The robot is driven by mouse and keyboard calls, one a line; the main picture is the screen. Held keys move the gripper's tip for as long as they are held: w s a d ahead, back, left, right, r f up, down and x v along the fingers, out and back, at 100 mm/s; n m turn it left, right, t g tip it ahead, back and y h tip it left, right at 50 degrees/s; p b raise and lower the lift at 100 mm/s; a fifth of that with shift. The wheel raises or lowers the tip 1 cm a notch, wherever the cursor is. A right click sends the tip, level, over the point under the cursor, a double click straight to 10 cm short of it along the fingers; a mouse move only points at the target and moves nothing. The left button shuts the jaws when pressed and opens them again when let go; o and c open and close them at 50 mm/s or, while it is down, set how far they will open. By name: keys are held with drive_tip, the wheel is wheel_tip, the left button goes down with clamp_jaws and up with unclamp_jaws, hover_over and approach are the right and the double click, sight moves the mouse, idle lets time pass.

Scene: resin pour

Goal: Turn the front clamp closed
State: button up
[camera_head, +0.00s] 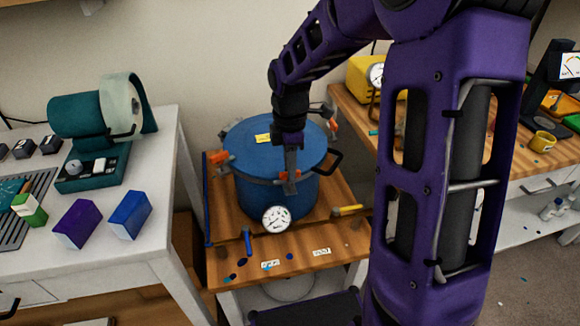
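A blue pressure pot (248,190) with a blue lid (248,148) stands on a low wooden table. Orange-tipped clamps sit around its rim: one at the left (220,159), one at the back right (333,125), and the front clamp (284,180) on the side facing me. My gripper (291,172) points down over the front of the lid, right at the front clamp. The clamp is partly hidden behind its fingers. I cannot tell whether the fingers are open or touch the clamp.
A round gauge (276,219) is on the pot's front, and a black handle (332,161) juts out at right. A yellow-handled tool (347,210) and a blue tool (247,241) lie on the wooden table (226,265). A white bench (110,230) stands left; my arm hides much of the right.

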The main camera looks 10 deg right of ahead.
clamp_jaws()
drive_tip(key=shift+m, duration=0.3)
drive_tip(key=m+p, duration=0.1)
drive_tip(key=m, duration=0.2)
drive_tip(key=shift+m, duration=0.3)
drive_tip(key=m, duration=0.4)
drive_tip(key=shift+m, duration=0.3)
drive_tip(key=m, duration=0.4)
drive_tip(key=shift+m, duration=0.3)
drive_tip(key=shift+m+p, duration=0.4)
drive_tip(key=shift+m, duration=1.8)
